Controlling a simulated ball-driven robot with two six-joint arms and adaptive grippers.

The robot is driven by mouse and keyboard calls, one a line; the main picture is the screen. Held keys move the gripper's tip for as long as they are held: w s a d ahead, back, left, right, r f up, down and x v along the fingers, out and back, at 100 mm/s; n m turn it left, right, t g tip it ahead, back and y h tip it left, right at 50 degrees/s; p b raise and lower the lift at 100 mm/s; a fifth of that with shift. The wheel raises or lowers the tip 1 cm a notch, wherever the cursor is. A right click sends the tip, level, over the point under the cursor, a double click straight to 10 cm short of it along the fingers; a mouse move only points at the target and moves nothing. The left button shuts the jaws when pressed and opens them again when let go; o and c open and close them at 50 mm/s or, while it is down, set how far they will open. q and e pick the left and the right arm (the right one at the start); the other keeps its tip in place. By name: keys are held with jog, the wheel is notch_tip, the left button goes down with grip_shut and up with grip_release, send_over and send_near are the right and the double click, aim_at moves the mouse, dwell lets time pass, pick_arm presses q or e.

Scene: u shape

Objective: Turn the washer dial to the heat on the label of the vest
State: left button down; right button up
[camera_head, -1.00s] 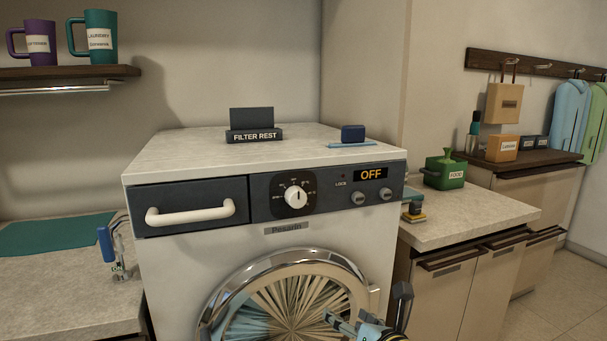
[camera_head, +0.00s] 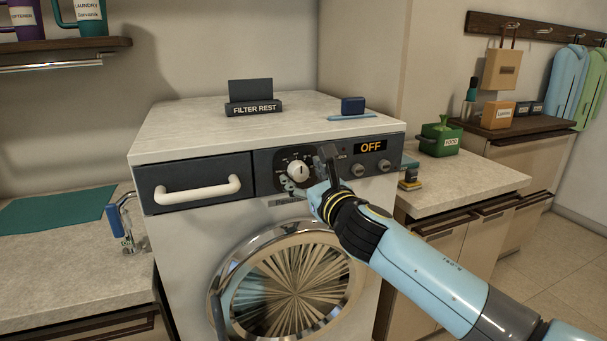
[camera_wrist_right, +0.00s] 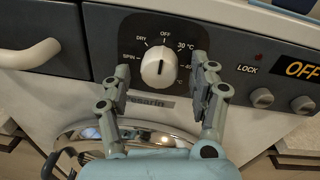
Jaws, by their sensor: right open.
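The washer (camera_head: 180,235) stands in the middle of the head view, with its display reading OFF. Its white dial (camera_head: 298,172) is on the dark panel, and it shows close up in the right wrist view (camera_wrist_right: 158,70). The dial's mark points up to OFF; DRY, SPIN and 30 °C are readable around it, and other marks are partly hidden. My right gripper (camera_wrist_right: 160,78) is open, with one finger on each side of the dial, apparently not touching it. In the head view the right gripper (camera_head: 310,172) partly covers the panel. The vest and its label are not identifiable. My left gripper is not in view.
A white drawer handle (camera_head: 197,194) is left of the dial. Two small knobs (camera_head: 370,168) sit to the right, under the display (camera_head: 370,147). Garments (camera_head: 570,85) hang at far right.

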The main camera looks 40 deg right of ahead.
jog(key=shift+w, duration=0.3)
jog(key=c, duration=1.1)
jog(key=shift+c, duration=0.2)
